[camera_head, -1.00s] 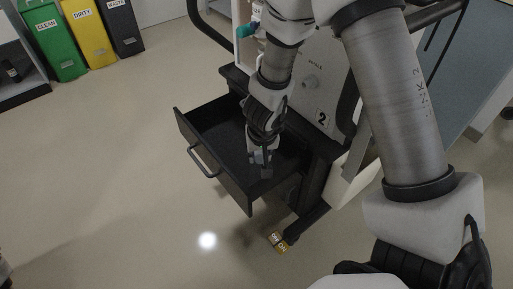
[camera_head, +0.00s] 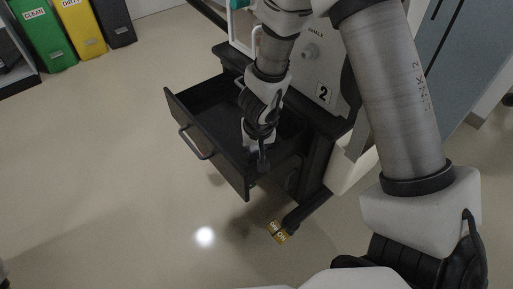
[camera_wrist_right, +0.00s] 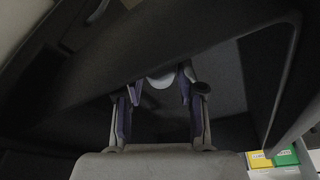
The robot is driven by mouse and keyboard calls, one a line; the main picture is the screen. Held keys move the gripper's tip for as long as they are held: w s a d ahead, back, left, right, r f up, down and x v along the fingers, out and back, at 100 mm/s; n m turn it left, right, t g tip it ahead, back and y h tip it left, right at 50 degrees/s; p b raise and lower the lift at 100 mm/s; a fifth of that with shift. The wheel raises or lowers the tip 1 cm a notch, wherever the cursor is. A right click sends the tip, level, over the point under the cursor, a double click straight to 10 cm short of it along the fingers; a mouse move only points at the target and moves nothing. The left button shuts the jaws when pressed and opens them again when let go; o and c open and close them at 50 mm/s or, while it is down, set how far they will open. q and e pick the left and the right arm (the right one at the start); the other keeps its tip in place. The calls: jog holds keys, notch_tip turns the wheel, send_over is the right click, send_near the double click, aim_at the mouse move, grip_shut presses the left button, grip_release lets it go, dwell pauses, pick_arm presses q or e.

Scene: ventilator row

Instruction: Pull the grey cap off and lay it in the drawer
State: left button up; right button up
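My right gripper (camera_head: 258,150) points down into the open black drawer (camera_head: 222,152) of the ventilator cart. In the right wrist view its two fingers (camera_wrist_right: 160,90) stand apart, with dark space between them. A pale grey rounded piece (camera_wrist_right: 160,80), which looks like the cap, shows between the fingertips. I see no clear contact with either finger. In the head view the gripper and drawer wall hide the cap. A grey round port (camera_head: 309,51) is on the ventilator panel (camera_head: 322,68), above a label "2". My left gripper does not show.
Green (camera_head: 42,45), yellow (camera_head: 80,28) and dark bins stand at the upper left. The drawer's front handle (camera_head: 195,143) faces open floor (camera_head: 100,170). The cart's side is close to the right of the drawer.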

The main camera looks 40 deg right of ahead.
jog(key=shift+o, duration=0.8)
jog(key=shift+r, duration=0.1)
jog(key=w+p+v, duration=0.1)
jog(key=p+v, duration=1)
jog(key=v, duration=0.8)
jog(key=shift+w+d+r, duration=0.3)
jog(key=shift+d+r, duration=0.05)
jog(key=shift+r, duration=0.15)
